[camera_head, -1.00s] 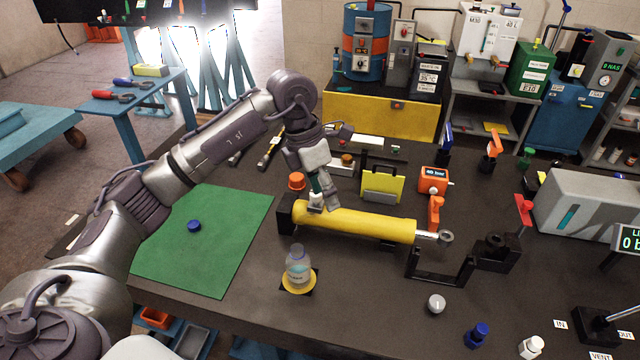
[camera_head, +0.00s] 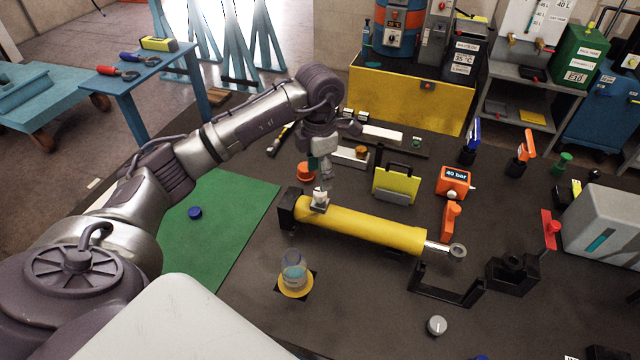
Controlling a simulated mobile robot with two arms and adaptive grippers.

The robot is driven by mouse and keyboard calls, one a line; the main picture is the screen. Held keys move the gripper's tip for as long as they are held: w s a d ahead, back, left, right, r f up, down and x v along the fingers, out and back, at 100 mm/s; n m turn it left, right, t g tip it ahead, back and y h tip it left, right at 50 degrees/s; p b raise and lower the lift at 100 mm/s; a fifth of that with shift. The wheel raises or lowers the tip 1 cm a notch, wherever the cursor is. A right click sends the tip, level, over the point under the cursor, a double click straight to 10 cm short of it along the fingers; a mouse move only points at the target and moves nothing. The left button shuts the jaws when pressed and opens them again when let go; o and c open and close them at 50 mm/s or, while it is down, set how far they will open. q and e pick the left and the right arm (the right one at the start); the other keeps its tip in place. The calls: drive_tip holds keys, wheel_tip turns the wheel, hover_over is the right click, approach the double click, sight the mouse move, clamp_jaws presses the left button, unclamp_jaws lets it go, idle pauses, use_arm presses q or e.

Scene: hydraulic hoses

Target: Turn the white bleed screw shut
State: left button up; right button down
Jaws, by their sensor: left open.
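The white bleed screw (camera_head: 319,194) stands on a small grey block (camera_head: 318,206) on top of the yellow cylinder (camera_head: 372,229), near the cylinder's left end. My left gripper (camera_head: 324,176) points down just above the screw, open, with a small gap that looks clear between fingertips and screw. The fingers are small and partly overlap in this view. The cylinder lies on the dark bench, its left end at a black block (camera_head: 288,208) and its rod end (camera_head: 456,250) to the right. My right gripper is not in view.
A clear bottle (camera_head: 293,272) stands in a yellow ring in front of the cylinder. A green mat (camera_head: 225,225) with a blue cap (camera_head: 195,213) lies left.

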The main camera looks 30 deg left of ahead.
sight(319, 192)
use_arm(q)
wheel_tip(319, 192, down, 4)
drive_tip(key=shift+f+p, duration=0.15)
drive_tip(key=shift+p, duration=0.4)
drive_tip(key=shift+f, duration=0.7)
drive_tip(key=shift+c, duration=0.7)
clamp_jaws()
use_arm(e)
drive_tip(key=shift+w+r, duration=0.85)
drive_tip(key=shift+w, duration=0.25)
